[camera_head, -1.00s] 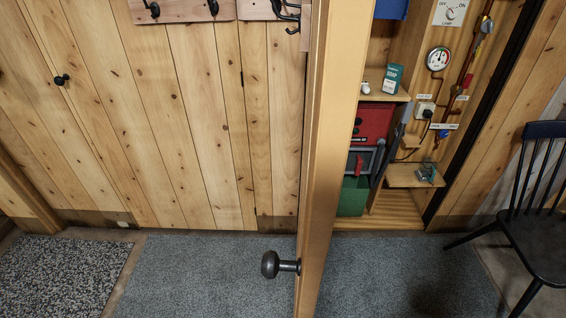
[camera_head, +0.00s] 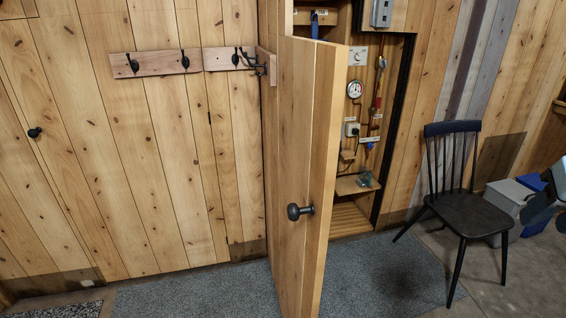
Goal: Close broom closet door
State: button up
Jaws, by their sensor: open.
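The broom closet door (camera_head: 288,165) is a tall pine plank door. It stands open, swung out from the wall toward me. Its outer face shows on the left and its free edge on the right. A dark round knob (camera_head: 300,211) sticks out near the free edge. To the right of the door, part of the closet interior (camera_head: 345,222) shows, with shelves, a round gauge (camera_head: 355,90) and hanging tools. The door hides the left part of the interior.
A black spindle-back chair (camera_head: 466,222) stands right of the closet. Boxes (camera_head: 505,203) and a dark, unclear shape (camera_head: 540,207) are at the right edge. Hook boards (camera_head: 155,64) hang on the left wall. Grey carpet (camera_head: 190,292) lies clear before the wall.

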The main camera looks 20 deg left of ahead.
aim_at(303, 80)
jog(key=u, duration=1.25)
jog(key=k, duration=0.9)
jog(key=u, duration=0.05)
jog(key=i, duration=0.9)
jog(key=z, duration=0.35)
